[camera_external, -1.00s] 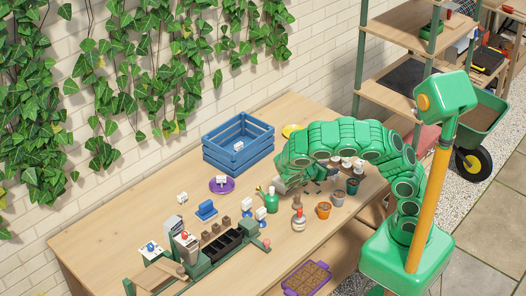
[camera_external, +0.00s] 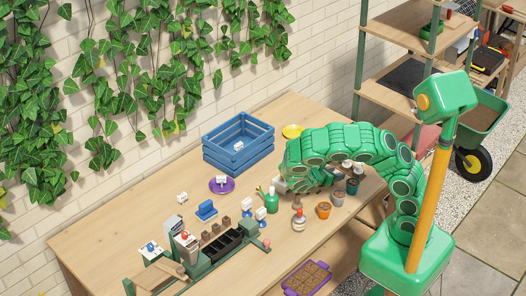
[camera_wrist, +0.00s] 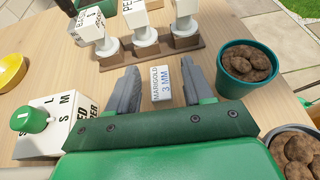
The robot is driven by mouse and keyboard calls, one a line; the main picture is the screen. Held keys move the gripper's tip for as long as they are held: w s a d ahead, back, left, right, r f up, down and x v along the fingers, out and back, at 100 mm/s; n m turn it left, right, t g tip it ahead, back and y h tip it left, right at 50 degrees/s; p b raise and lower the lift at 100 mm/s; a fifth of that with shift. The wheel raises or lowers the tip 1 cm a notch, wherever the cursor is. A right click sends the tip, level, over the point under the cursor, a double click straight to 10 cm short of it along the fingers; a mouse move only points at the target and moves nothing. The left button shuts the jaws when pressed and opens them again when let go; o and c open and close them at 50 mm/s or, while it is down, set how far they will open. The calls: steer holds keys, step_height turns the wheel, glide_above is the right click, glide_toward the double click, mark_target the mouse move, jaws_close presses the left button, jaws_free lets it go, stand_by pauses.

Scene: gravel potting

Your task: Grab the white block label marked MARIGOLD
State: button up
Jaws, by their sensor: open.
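The white block label marked MARIGOLD (camera_wrist: 162,84) lies on the wooden table, its lettering "MARIGOLD 3 MM" facing up in the wrist view. My gripper (camera_wrist: 162,78) is open, with one grey finger on each side of the label. In the external view my green arm bends down over the table's right part and hides the label and most of the gripper.
A wooden rack (camera_wrist: 150,55) with white lettered blocks stands just beyond the label. A teal pot (camera_wrist: 234,90) of brown lumps is close to the right finger. A white box with a green knob (camera_wrist: 30,119) is at left. The blue crate (camera_external: 222,157) stands farther back.

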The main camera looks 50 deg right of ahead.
jaws_close()
steer(key=shift+r, duration=0.15)
stand_by(0.4)
